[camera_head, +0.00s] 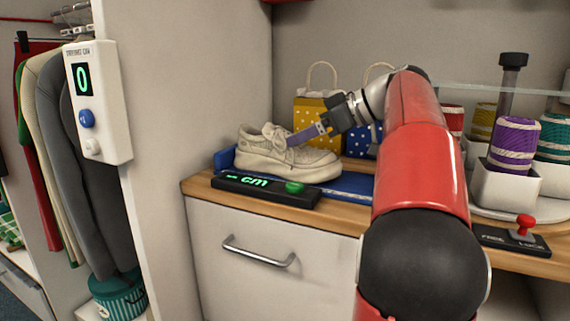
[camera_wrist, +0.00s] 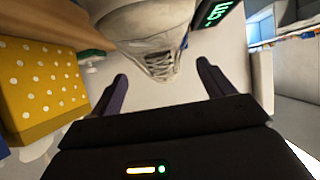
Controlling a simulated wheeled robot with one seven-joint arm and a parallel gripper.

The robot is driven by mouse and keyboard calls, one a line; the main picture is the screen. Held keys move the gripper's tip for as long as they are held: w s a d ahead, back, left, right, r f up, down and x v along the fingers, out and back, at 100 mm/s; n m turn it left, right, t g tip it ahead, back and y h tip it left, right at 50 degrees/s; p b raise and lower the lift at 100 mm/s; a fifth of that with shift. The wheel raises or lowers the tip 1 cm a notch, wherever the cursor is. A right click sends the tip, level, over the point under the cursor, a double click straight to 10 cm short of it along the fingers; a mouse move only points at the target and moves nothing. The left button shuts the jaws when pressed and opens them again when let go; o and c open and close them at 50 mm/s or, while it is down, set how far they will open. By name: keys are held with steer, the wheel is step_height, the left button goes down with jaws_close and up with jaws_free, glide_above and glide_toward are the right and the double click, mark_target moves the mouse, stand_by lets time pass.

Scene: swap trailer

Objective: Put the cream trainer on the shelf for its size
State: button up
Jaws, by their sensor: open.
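The cream trainer (camera_head: 285,158) sits upright on a blue measuring board (camera_head: 352,184) on the wooden counter, toe to the right. My gripper (camera_head: 292,140) reaches in from the right, its purple fingers at the trainer's laces and tongue. In the wrist view my gripper (camera_wrist: 163,76) is open, with the laced part of the trainer (camera_wrist: 150,40) just beyond and between the fingertips. I cannot tell whether they touch it. The board's black display (camera_head: 265,189) shows green "cm" with dashes and has a green button (camera_head: 294,187). No size shelf is identifiable.
A yellow dotted gift bag (camera_head: 316,120) and a blue one (camera_head: 357,140) stand behind the trainer. Thread spools in white cups (camera_head: 505,185) and a red-knobbed lever (camera_head: 524,225) are at right. A wall box (camera_head: 98,103) shows 0 at left, beside hanging clothes.

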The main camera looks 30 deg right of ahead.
mark_target(285, 143)
steer(key=x, duration=0.6)
steer(key=shift+w, duration=0.15)
steer(key=shift+c, duration=0.3)
jaws_close()
